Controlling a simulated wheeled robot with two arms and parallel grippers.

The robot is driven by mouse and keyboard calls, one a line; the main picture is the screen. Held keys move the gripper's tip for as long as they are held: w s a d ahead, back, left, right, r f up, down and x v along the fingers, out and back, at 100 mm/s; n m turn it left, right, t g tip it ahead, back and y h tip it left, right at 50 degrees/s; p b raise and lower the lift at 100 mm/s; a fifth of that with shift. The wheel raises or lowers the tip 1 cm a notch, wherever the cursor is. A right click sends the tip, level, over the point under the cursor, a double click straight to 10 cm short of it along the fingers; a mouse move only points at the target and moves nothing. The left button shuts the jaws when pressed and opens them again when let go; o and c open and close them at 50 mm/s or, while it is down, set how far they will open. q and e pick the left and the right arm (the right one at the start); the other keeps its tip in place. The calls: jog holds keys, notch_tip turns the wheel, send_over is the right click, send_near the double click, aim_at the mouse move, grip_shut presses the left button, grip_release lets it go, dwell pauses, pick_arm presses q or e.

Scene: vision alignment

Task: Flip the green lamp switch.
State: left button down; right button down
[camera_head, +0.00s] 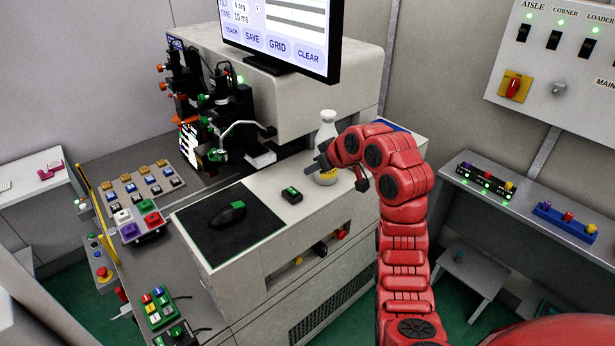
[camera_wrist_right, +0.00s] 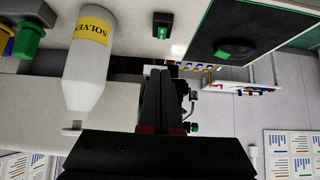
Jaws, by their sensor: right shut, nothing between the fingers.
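A small black switch box with a green lit rocker (camera_head: 291,194) lies on the pale bench top, right of the black mouse mat. In the right wrist view the same green switch (camera_wrist_right: 162,25) is near the top middle, clear of the fingers. My right gripper (camera_head: 321,166) is shut and empty, beside the white solvent bottle, up and to the right of the switch. In the right wrist view its dark closed fingers (camera_wrist_right: 165,88) are in the centre. Contact with the bottle cannot be told. My left gripper is not in view.
The white solvent bottle (camera_head: 327,132) with a yellow label stands close to my right gripper. A black mouse (camera_head: 228,213) lies on the mat (camera_head: 218,241). A wall panel (camera_head: 560,65) carries several other switches with green lamps.

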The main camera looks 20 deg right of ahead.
jog(key=p, duration=0.3)
send_over(296, 194)
jog(key=f, duration=0.4)
jog(key=s+f, duration=0.1)
jog(key=f, duration=0.1)
jog(key=shift+d, duration=0.1)
notch_tip(296, 194, down, 3)
jog(key=shift+r+p, duration=0.2)
jog(key=shift+p, duration=0.6)
jog(key=shift+d+f, duration=0.1)
jog(key=shift+f, duration=0.65)
jog(key=shift+f, duration=0.2)
jog(key=b, duration=0.1)
jog(key=f+t+b, duration=0.1)
jog(key=b, duration=0.1)
jog(key=shift+s+d+f, duration=0.1)
jog(key=shift+s+f, duration=0.05)
jog(key=shift+f, duration=0.15)
jog(key=shift+r+p, duration=0.55)
jog(key=shift+r, duration=0.05)
